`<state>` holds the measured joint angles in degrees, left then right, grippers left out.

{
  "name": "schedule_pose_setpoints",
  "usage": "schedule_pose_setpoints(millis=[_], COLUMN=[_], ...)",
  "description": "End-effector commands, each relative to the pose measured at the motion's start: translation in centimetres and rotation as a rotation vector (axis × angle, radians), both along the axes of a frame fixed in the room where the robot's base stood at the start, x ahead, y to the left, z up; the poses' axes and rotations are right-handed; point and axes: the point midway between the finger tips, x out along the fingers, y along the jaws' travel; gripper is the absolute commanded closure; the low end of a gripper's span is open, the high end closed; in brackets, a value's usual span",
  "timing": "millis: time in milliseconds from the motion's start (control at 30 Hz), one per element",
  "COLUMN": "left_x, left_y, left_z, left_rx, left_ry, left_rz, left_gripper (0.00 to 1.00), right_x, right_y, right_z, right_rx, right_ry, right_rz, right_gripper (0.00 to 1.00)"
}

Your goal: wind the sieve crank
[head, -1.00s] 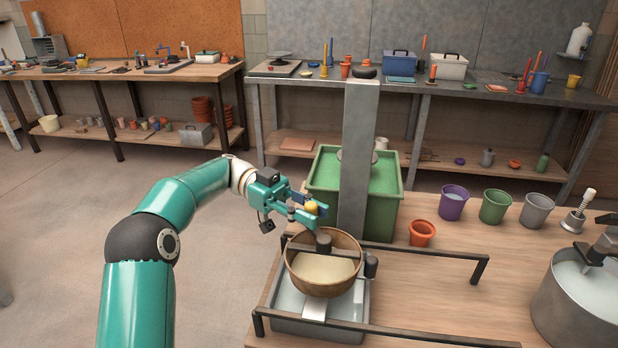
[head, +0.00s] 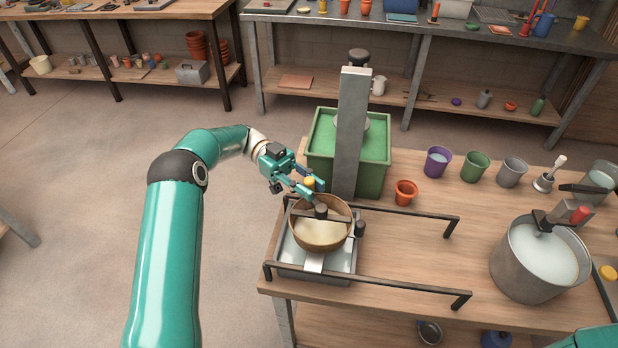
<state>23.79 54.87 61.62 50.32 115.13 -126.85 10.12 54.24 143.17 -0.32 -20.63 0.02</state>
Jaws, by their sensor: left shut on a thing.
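The sieve (head: 322,239) is a round brown wooden bowl shape with a pale mesh or filling. It sits over a grey metal tray (head: 287,262) at the left end of the table. A dark hub (head: 320,211) stands at its middle. The crank's yellow knob (head: 309,183) is at the sieve's far side, by the grey post. My left gripper (head: 317,191) is shut on this knob, with its fingers on either side of it. The crank arm is mostly hidden by the fingers. My right gripper is out of view.
A grey upright post (head: 351,135) and a green tub (head: 376,176) stand just behind the sieve. Black rails (head: 400,283) run to the right. A small orange pot (head: 405,193) and a steel pot (head: 510,270) stand further right. The table between the rails is clear.

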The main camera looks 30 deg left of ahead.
Motion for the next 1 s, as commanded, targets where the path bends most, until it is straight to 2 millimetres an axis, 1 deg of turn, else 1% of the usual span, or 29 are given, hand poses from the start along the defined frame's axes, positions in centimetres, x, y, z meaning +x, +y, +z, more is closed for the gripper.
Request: schedule_pose_setpoints(millis=[267,300,433,467,867,1000], left_x=[-0.10,-0.10,-0.07,-0.07,-0.01,0.04], left_y=[-0.05,-0.06,-0.06,-0.05,-0.03,-0.01], left_z=[-0.11,-0.10,-0.06,-0.05,0.01,-0.17], left_rx=[-0.001,-0.001,-0.001,-0.001,-0.001,0.000], left_ry=[0.003,0.003,0.003,0.003,0.000,-0.001], left_rz=[-0.005,-0.005,-0.004,-0.004,-0.001,0.002], left_gripper=[1.00,0.75,0.53,0.51,0.51,0.51], right_x=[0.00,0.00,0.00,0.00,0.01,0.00], right_y=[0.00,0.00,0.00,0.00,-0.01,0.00], right_z=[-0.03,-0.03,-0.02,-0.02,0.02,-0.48], right_rx=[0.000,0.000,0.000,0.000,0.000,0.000], right_ry=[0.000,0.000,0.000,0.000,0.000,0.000], right_rz=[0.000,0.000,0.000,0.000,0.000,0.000], right_gripper=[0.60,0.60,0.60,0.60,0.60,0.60])
